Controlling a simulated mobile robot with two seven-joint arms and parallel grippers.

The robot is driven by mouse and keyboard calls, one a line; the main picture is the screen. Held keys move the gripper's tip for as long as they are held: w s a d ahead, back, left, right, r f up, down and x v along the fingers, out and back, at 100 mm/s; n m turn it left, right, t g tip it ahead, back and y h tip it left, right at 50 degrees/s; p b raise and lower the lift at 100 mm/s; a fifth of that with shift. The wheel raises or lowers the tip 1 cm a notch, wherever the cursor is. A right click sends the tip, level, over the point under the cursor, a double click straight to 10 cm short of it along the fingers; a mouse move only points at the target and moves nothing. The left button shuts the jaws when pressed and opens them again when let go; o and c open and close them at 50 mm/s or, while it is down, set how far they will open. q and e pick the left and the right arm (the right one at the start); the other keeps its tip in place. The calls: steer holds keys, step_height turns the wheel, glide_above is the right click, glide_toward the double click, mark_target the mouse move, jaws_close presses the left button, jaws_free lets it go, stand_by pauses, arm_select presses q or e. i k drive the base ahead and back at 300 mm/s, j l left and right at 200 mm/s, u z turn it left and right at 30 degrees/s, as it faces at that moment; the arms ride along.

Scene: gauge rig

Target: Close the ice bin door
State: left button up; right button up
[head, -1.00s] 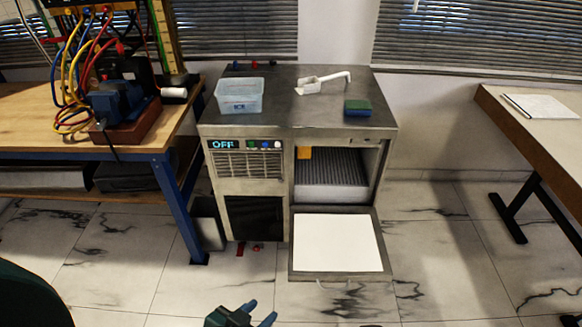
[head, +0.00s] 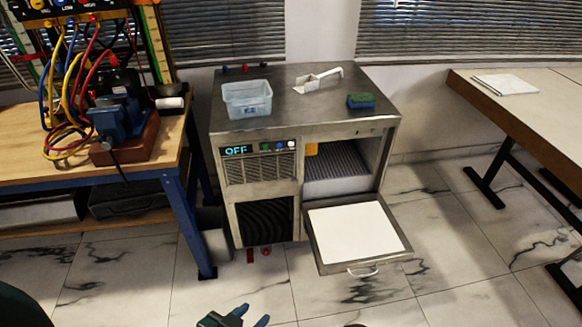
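The ice bin door (head: 357,231) is the panel with a white inner face at the lower right of the metal ice machine (head: 300,132). It hangs open, folded outward and down from the lower edge of the bin opening (head: 340,165). Its handle (head: 363,271) is at the near edge. My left gripper (head: 251,314) is at the bottom edge of the head view, left of the door and apart from it. Its two fingers are spread with nothing between them. My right gripper cannot be made out.
A clear plastic tub (head: 247,99), a white scoop (head: 318,80) and a green-blue sponge (head: 361,101) rest on the machine top. A wooden bench (head: 40,150) with wired gear stands left, a pale table (head: 530,105) right. The marble floor before the door is clear.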

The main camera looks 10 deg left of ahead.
mark_target(349, 235)
steer(key=k+j, duration=0.1)
steer(key=j, duration=0.3)
steer(key=j+z, duration=0.1)
steer(key=j, duration=0.3)
steer(key=k+j, duration=0.15)
steer(key=j, duration=0.25)
steer(key=k+j+z, duration=0.1)
steer(key=j, duration=0.35)
steer(key=k+j+z, duration=0.1)
steer(key=j, duration=0.25)
